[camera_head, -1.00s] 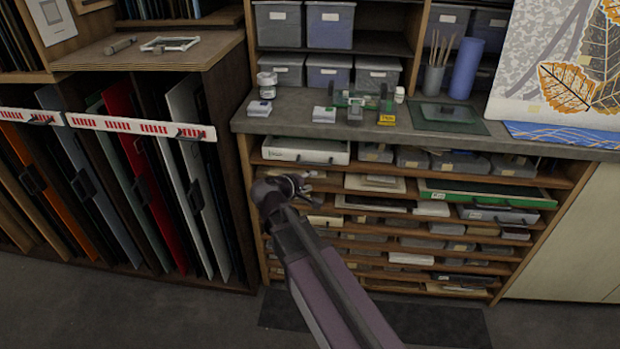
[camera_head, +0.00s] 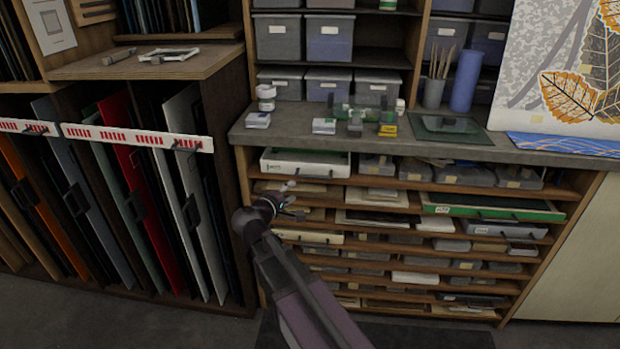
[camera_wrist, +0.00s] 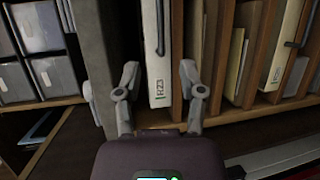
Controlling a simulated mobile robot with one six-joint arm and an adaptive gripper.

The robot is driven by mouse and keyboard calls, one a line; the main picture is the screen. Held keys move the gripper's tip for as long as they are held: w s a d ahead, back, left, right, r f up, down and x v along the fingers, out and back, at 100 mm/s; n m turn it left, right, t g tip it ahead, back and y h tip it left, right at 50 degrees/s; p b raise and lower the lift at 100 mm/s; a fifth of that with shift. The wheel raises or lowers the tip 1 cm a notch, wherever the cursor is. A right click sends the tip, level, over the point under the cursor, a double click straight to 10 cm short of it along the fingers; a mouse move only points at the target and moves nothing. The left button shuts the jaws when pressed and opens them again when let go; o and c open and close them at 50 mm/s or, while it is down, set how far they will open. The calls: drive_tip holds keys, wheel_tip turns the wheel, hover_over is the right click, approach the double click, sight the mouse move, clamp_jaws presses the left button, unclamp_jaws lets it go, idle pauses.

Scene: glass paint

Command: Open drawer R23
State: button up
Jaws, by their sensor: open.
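Drawer R23 is the white drawer (camera_head: 305,164) in the top row of the flat-drawer rack, at its left end, below the counter. In the wrist view its white front (camera_wrist: 160,75) stands sideways, with the label "R23" and a dark bar handle (camera_wrist: 160,28). My gripper (camera_wrist: 159,72) is open, with one finger on each side of the drawer front in that picture; nothing is between the fingers that I can see held. In the head view my gripper (camera_head: 287,199) is just below and in front of the drawer. I cannot tell if the fingers touch it.
Other flat drawers fill the rack, including a green-edged one (camera_head: 490,207) at the right. The grey counter (camera_head: 290,120) above carries small jars, boxes and a glass sheet (camera_head: 448,130). Upright panels (camera_head: 150,200) stand in slots at the left, behind a red-and-white strip (camera_head: 130,136).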

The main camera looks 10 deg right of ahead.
sight(312, 177)
drive_tip(key=b+x, duration=0.2)
drive_tip(key=x, duration=1.1)
drive_tip(key=shift+w+d, duration=0.15)
drive_tip(key=shift+w, duration=0.05)
